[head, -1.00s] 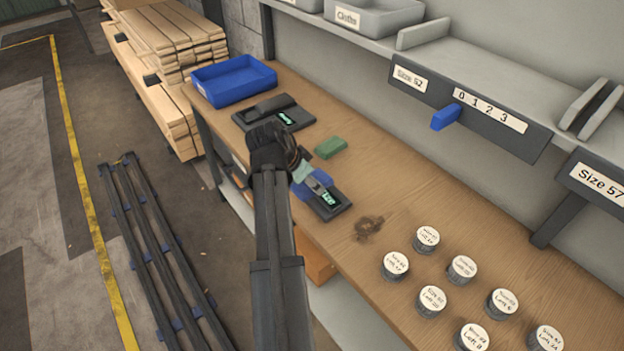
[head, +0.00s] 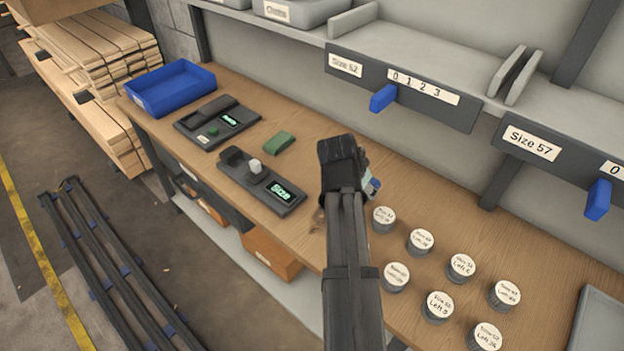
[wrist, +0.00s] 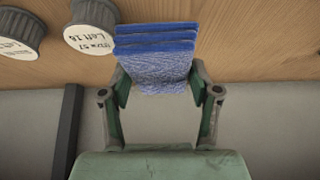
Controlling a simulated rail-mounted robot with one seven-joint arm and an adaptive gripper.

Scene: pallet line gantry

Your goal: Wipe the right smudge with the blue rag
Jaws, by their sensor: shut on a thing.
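The blue rag (wrist: 155,45) is a folded, ribbed cloth, pinched between the fingers of my gripper (wrist: 157,84) in the wrist view. Wood tabletop shows beyond it; I cannot tell whether the rag touches the wood. In the head view my gripper (head: 370,185) is over the bench, just behind the white-topped round pieces, and the arm hides most of the rag. A trace of a brown smudge (head: 318,215) shows at the left edge of my arm; the rest of it is hidden behind the arm. No other smudge is visible.
Several white-topped round pieces (head: 421,241) stand close on the right. A dark device with a lit display (head: 280,192), a green block (head: 279,143) and a blue tray (head: 170,90) are to the left. The shelf (head: 440,65) overhangs the back; a grey tray (head: 602,325) is far right.

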